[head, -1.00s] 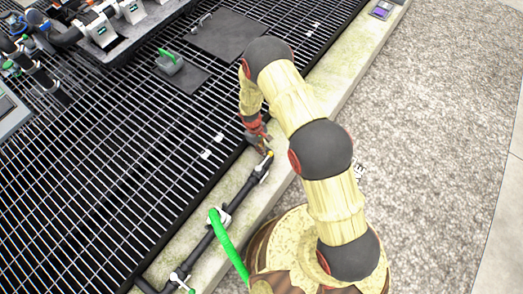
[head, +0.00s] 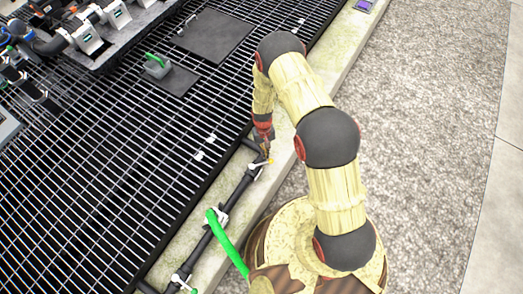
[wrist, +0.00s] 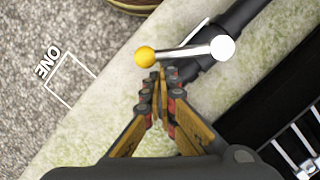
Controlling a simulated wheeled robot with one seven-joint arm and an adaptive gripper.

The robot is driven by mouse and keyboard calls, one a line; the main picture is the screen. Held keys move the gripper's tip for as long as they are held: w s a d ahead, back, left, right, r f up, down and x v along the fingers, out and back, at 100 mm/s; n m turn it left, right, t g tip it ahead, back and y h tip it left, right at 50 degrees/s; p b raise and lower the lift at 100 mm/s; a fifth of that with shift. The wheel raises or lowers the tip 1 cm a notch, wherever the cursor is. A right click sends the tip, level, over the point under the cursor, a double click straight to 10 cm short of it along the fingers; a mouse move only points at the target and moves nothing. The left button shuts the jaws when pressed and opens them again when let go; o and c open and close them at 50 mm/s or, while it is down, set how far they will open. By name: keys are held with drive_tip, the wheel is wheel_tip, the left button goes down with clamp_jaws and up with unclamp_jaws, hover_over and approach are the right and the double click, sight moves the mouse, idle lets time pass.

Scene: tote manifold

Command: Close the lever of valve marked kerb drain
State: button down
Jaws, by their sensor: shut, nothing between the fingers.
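The valve lever is a pale bar with a yellow ball knob (wrist: 145,55) at its free end and a white round pivot (wrist: 222,47) at the other. It lies at an angle across the black pipe (wrist: 245,14), its knob over the pale kerb. The knob also shows in the head view (head: 270,161). My gripper (wrist: 163,73) is shut and empty, its fingertips just below the bar near the knob; touching or apart cannot be told. In the head view my gripper (head: 265,155) hangs low beside the lever. No valve name is readable.
A green hose (head: 228,243) joins the pipe nearer my base, and another valve handle (head: 180,279) sits lower left. Black grating (head: 95,175) lies left of the kerb (head: 325,70), gravel (head: 430,120) right.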

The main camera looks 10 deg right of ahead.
sight(269, 161)
drive_tip(key=s+m, duration=0.1)
drive_tip(key=m, duration=0.1)
drive_tip(key=s+d+m+y+p, duration=0.1)
drive_tip(key=s+m, duration=0.1)
drive_tip(key=shift+s+d+m, duration=0.1)
drive_tip(key=shift+s+m, duration=0.05)
drive_tip(key=shift+m, duration=0.25)
drive_tip(key=shift+s+a+m+t+y, duration=0.1)
drive_tip(key=shift+s+m+t+y, duration=0.1)
drive_tip(key=shift+s+m, duration=0.7)
drive_tip(key=shift+s+a+m+t+y, duration=0.1)
drive_tip(key=shift+s+m+y, duration=0.1)
drive_tip(key=shift+s+m, duration=0.65)
drive_tip(key=shift+s, duration=0.1)
